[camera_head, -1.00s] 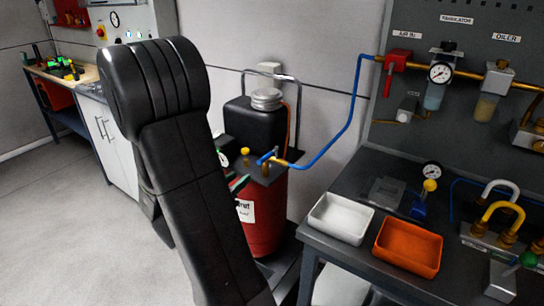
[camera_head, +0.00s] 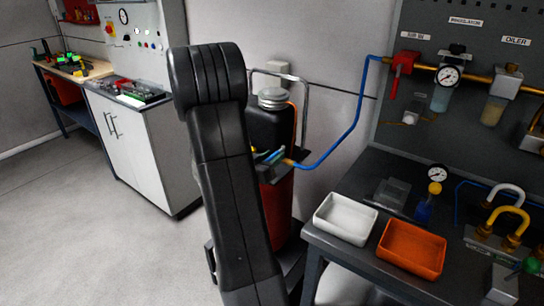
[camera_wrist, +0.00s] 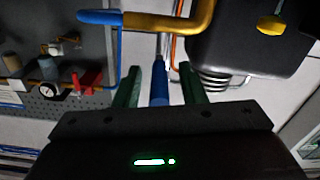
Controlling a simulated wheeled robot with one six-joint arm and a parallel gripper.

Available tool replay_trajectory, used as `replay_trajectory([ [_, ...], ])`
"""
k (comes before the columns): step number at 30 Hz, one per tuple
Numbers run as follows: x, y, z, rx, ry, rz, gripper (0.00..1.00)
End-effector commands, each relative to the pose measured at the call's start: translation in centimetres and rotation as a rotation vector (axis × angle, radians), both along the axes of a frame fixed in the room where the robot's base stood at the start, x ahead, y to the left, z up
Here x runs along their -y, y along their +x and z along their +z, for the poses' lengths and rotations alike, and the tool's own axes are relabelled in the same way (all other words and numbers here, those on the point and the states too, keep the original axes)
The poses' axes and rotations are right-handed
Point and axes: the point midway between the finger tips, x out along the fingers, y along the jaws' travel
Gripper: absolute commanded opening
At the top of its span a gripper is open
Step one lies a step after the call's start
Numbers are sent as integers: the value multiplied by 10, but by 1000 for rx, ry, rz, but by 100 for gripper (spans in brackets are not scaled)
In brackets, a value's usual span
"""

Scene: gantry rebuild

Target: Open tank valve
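The red tank (camera_head: 281,205) stands behind my arm in the head view, partly hidden by it. Its valve has a blue lever (camera_head: 275,156) at the brass fitting, where a blue hose (camera_head: 345,130) joins. In the wrist view the blue lever (camera_wrist: 159,86) lies between the two green fingers of my gripper (camera_wrist: 160,87), with a gap on each side. The brass pipe (camera_wrist: 180,22) and blue hose (camera_wrist: 100,17) are just beyond it. My gripper is open around the lever and does not appear to grip it. In the head view my arm hides most of the gripper.
The bench at right holds a white tray (camera_head: 345,219) and an orange tray (camera_head: 411,249). A white cabinet (camera_head: 145,150) stands left; open floor lies before it.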

Motion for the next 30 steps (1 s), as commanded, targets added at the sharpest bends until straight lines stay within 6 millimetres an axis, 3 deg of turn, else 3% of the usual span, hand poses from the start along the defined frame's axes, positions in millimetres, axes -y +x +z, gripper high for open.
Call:
replay_trajectory([
  [10, 2, 3, 0, 0, 0, 0, 35],
  [15, 2, 3, 0, 0, 0, 0, 2],
  [16, 2, 3, 0, 0, 0, 0, 0],
  [30, 6, 0, -3, 1, 0, 62, 0],
])
